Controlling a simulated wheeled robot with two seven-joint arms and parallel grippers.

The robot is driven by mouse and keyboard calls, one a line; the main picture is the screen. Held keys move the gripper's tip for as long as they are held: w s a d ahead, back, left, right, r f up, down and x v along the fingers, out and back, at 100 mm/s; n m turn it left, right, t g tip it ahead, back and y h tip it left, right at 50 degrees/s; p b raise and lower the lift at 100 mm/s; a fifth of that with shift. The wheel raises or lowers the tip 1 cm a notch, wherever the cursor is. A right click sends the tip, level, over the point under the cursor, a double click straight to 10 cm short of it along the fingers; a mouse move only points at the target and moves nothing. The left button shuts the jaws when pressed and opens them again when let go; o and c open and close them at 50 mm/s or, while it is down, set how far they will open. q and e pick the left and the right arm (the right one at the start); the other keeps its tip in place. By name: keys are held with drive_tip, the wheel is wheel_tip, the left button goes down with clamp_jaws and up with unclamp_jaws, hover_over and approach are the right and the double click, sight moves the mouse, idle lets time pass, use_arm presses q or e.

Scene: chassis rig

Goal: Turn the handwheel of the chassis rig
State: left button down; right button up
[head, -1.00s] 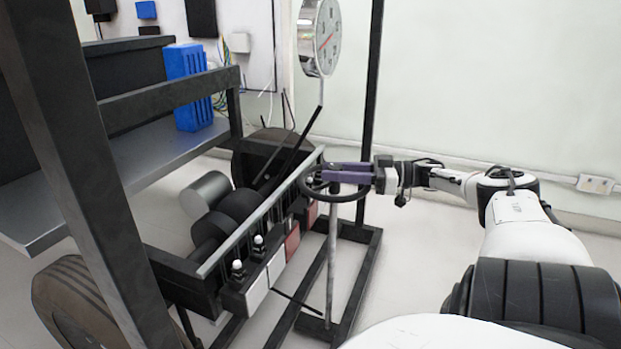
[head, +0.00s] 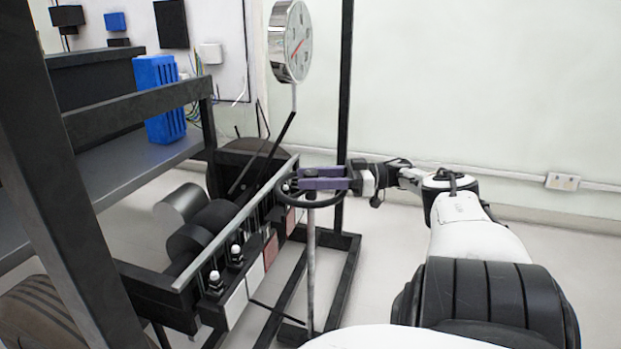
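The handwheel (head: 316,205) is a dark ring lying about level on top of a thin grey upright post (head: 311,262), in the middle of the head view. My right gripper (head: 300,180) comes in from the right, with its purple fingers over the wheel's far side. A narrow gap shows between the fingers. I cannot tell whether they are closed on the rim or a spoke, or only straddle it. The fingers hide part of the wheel. My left gripper is not in view.
A dark frame with a rail (head: 236,222) and several small blocks stands left of the wheel. A round dial (head: 290,42) rises behind it. A black post (head: 345,90) stands close behind my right gripper. A blue box (head: 160,100) sits on the left shelf.

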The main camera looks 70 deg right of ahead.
sight(311, 172)
drive_tip(key=shift+r, duration=0.1)
drive_tip(key=shift+r+p, duration=0.35)
drive_tip(key=shift+p, duration=0.05)
wheel_tip(311, 172, up, 4)
drive_tip(key=p, duration=0.3)
drive_tip(key=shift+r+p, duration=0.1)
drive_tip(key=shift+p, duration=0.3)
wheel_tip(311, 172, up, 4)
drive_tip(key=p, duration=0.3)
drive_tip(key=shift+r+p, duration=0.5)
drive_tip(key=shift+p, duration=0.25)
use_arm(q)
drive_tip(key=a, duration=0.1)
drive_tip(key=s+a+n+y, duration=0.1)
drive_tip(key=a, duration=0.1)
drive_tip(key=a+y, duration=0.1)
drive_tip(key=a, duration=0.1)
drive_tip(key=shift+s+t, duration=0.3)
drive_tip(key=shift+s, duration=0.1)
use_arm(e)
drive_tip(key=shift+f, duration=0.1)
